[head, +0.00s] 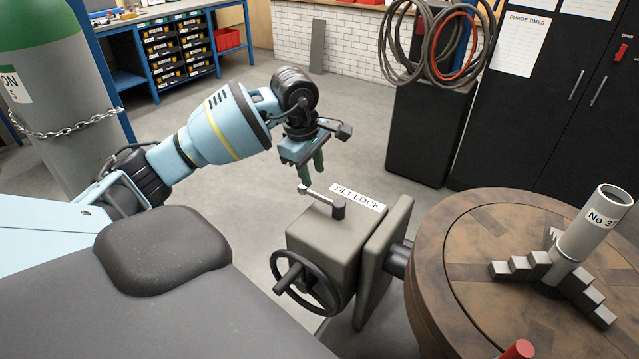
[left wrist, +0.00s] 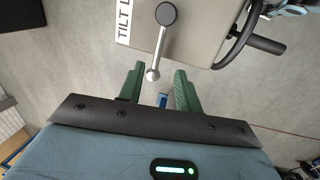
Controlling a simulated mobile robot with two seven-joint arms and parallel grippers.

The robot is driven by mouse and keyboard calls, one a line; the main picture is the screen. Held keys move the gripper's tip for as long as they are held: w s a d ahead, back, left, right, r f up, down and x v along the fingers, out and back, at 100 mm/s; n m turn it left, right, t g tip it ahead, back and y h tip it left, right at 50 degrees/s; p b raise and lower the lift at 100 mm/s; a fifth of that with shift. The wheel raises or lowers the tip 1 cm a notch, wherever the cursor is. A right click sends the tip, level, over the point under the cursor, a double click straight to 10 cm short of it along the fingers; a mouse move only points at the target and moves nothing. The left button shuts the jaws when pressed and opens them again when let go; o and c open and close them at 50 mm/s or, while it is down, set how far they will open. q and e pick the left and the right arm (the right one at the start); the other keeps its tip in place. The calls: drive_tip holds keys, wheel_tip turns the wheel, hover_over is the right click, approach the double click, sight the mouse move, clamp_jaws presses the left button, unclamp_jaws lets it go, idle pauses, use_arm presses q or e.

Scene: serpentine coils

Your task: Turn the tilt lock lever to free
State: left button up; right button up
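The tilt lock lever (head: 322,197) is a thin metal rod with a ball knob, on a dark pivot on top of the grey gearbox (head: 320,240). A white label reading TILT LOCK (head: 358,198) lies beside the pivot. In the head view the lever points left and away, with its ball at the box's far left edge. My left gripper (head: 312,170) has green fingers and hangs just beyond the ball. In the left wrist view the fingers (left wrist: 157,85) are apart, and the lever's ball (left wrist: 152,75) lies near the gap between their tips. No contact is visible. My right gripper is not visible.
A handwheel (head: 305,283) is on the gearbox's front side. A chained gas cylinder (head: 50,100) stands at left. The floor beyond the gearbox is clear.

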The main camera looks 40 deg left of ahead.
sight(314, 193)
use_arm(q)
drive_tip(key=shift+w+a+f, duration=0.2)
drive_tip(key=shift+w+f, duration=0.05)
drive_tip(key=shift+f, duration=0.9)
drive_tip(key=shift+w+a+f, duration=0.15)
drive_tip(key=shift+w+f, duration=0.1)
drive_tip(key=shift+f, duration=0.95)
drive_tip(key=shift+w+a+f, duration=0.2)
drive_tip(key=shift+w+f, duration=0.05)
drive_tip(key=shift+f, duration=0.9)
clamp_jaws()
